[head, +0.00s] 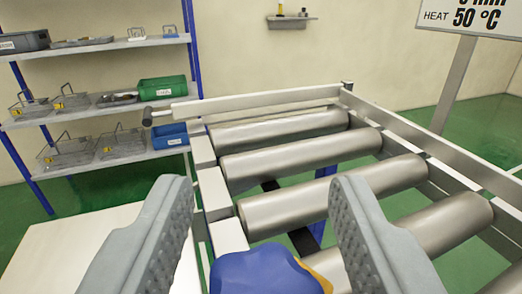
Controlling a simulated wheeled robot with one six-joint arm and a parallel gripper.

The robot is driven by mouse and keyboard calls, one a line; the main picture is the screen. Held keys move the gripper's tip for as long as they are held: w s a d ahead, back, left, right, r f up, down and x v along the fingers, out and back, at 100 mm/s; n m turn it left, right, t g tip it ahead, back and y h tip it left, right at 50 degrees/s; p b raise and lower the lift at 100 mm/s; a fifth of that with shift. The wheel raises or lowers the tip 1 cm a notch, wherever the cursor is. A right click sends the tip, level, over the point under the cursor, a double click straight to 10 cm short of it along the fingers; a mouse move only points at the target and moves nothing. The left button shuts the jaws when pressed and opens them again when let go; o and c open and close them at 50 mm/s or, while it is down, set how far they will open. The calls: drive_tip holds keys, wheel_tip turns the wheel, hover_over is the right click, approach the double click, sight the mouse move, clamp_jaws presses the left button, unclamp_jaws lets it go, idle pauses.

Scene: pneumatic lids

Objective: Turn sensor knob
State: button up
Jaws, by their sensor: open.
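My gripper (262,190) is open, with two grey ribbed fingers wide apart and nothing gripped between their tips. A blue rounded thing (255,272) with a yellow-orange edge shows low between the fingers, cut off by the bottom edge of the head view. I cannot tell whether it is a sensor part or part of my gripper. A dark-ended rod (148,117) sticks out at the far left of the roller conveyor, well beyond the left finger. I cannot tell whether this is the sensor knob, and no other knob is clear.
The roller conveyor (285,97) with several grey rollers fills the middle and right. A white surface (55,245) lies at lower left. A shelf rack (85,48) with wire baskets, a green bin (162,88) and a blue bin (170,136) stands behind. A sign (480,18) reads HEAT 50 °C.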

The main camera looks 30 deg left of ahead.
drive_tip(key=shift+w+a, duration=0.3)
drive_tip(key=shift+w, duration=0.15)
drive_tip(key=c, duration=1)
drive_tip(key=shift+n+g+y, duration=0.4)
drive_tip(key=shift+y, duration=0.3)
drive_tip(key=shift+s+a+n+g+y, duration=0.1)
drive_tip(key=shift+n+g+y, duration=0.75)
drive_tip(key=shift+g+y, duration=0.05)
drive_tip(key=shift+s+a+n+g+y, duration=0.1)
drive_tip(key=shift+n+g+y, duration=0.75)
drive_tip(key=shift+g+y, duration=0.05)
drive_tip(key=shift+s+a+n+g+y, duration=0.1)
drive_tip(key=shift+s+n+g+y, duration=0.1)
drive_tip(key=shift+n+g+y, duration=0.9)
drive_tip(key=shift+g, duration=0.3)
